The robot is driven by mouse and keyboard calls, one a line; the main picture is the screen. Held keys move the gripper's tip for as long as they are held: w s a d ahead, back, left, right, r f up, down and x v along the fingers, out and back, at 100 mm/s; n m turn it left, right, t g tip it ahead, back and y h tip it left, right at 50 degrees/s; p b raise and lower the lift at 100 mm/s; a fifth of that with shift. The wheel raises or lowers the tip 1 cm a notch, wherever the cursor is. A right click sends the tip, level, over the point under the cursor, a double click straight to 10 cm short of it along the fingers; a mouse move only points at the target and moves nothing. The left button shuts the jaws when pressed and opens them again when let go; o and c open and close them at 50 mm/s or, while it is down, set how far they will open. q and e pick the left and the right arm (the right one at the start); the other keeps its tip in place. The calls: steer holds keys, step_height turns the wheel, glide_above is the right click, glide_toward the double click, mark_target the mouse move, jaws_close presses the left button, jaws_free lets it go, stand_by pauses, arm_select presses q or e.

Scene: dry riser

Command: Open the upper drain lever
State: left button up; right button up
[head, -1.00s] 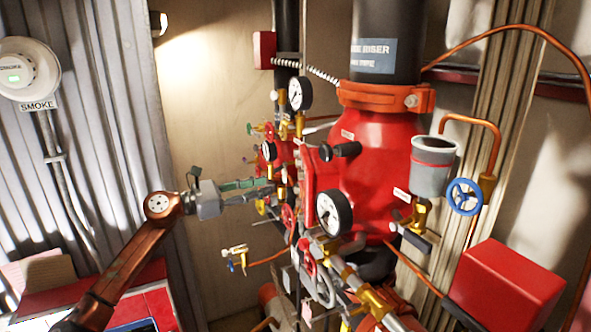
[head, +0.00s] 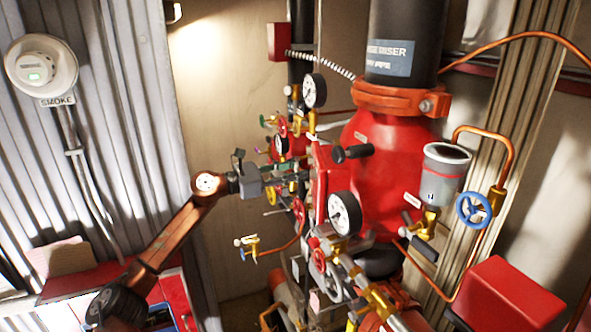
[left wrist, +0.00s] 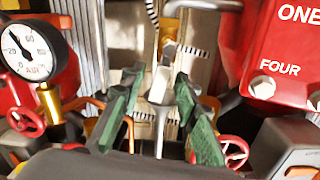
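My left gripper (head: 298,170) reaches in from the left among the valves and gauges on the near side of the red riser valve body (head: 380,165). In the left wrist view its two green-padded fingers (left wrist: 158,82) stand apart. A pale metal lever-like bar (left wrist: 161,84) shows between them, with a thin rod below it. I cannot tell whether either finger touches the bar, nor surely whether it is the upper drain lever. In the head view the gripper and fittings hide that spot. My right gripper is not in view.
A pressure gauge (left wrist: 27,50) and a red handwheel (left wrist: 27,121) lie close left of the fingers. A red flanged cover (left wrist: 285,55) and another red handwheel (left wrist: 234,151) are close on the right. A brass tap (head: 250,246) hangs below my arm.

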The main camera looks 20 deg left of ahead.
arm_select(q)
steer(key=shift+w+d+f, duration=0.1)
steer(key=shift+w+f, duration=0.15)
steer(key=shift+w, duration=0.15)
steer(key=c, duration=0.5)
steer(key=shift+s+r, duration=0.15)
steer(key=shift+s, duration=0.05)
jaws_close()
steer(key=shift+s+d+n, duration=0.1)
steer(key=shift+n, duration=0.3)
steer(key=shift+s+d+n+b, duration=0.2)
steer(key=shift+n+b, duration=0.2)
steer(key=shift+n, duration=0.3)
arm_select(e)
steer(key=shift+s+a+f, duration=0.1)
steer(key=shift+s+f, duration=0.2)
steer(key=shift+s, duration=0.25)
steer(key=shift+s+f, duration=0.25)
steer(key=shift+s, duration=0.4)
arm_select(q)
steer(key=shift+o, duration=1.9)
jaws_free()
steer(key=shift+o, duration=0.6)
